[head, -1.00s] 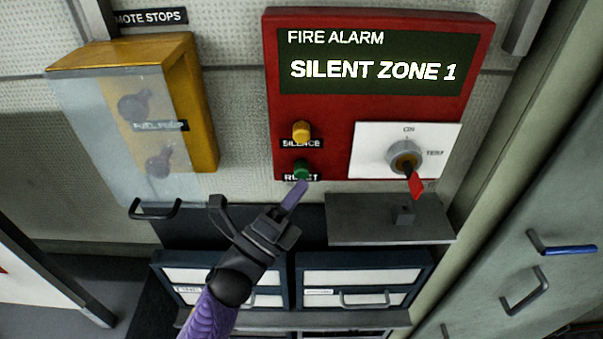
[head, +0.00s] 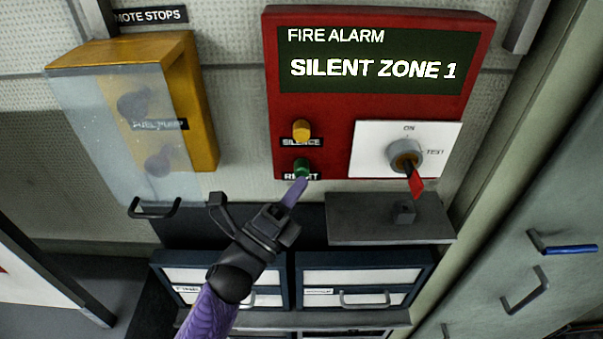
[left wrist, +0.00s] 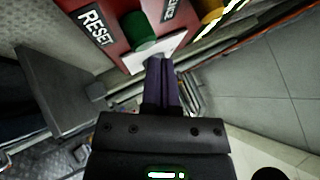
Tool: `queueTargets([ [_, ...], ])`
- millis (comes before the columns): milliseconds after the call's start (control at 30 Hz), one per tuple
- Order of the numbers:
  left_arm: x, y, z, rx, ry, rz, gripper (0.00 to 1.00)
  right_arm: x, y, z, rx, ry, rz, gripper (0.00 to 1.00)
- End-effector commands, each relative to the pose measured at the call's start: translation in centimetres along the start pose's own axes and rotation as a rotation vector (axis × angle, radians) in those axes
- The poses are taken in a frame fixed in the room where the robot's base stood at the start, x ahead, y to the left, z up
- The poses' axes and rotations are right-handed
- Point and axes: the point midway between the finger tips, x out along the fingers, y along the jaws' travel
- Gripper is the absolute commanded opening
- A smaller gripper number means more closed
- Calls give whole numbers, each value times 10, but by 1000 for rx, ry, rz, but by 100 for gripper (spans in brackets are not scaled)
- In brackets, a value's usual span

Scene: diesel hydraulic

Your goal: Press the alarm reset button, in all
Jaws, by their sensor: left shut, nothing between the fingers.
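The red fire alarm panel (head: 320,120) is on the wall and its display reads "SILENT ZONE 1". The green reset button (head: 302,167) sits low on the panel above the "RESET" label, under the yellow silence button (head: 301,130). My left gripper (head: 299,188) is shut and empty, its purple fingertips just below the green button and overlapping the label. In the left wrist view the green button (left wrist: 138,30) is beyond the fingertips (left wrist: 160,64); I cannot tell whether they touch it. My right gripper is not in view.
A key switch (head: 404,154) with a red tag is right of the buttons, above a grey shelf (head: 375,232). A yellow box (head: 190,110) with a clear cover is at left. Drawers (head: 365,275) are below, and a cabinet with handles (head: 500,230) is at right.

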Motion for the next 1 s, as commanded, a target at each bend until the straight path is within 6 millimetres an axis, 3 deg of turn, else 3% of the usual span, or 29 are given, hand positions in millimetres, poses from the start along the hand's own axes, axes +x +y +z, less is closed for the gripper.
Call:
queueTargets([
  [1000, 8, 6, 6, 1, 0, 0, 0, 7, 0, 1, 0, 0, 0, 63],
])
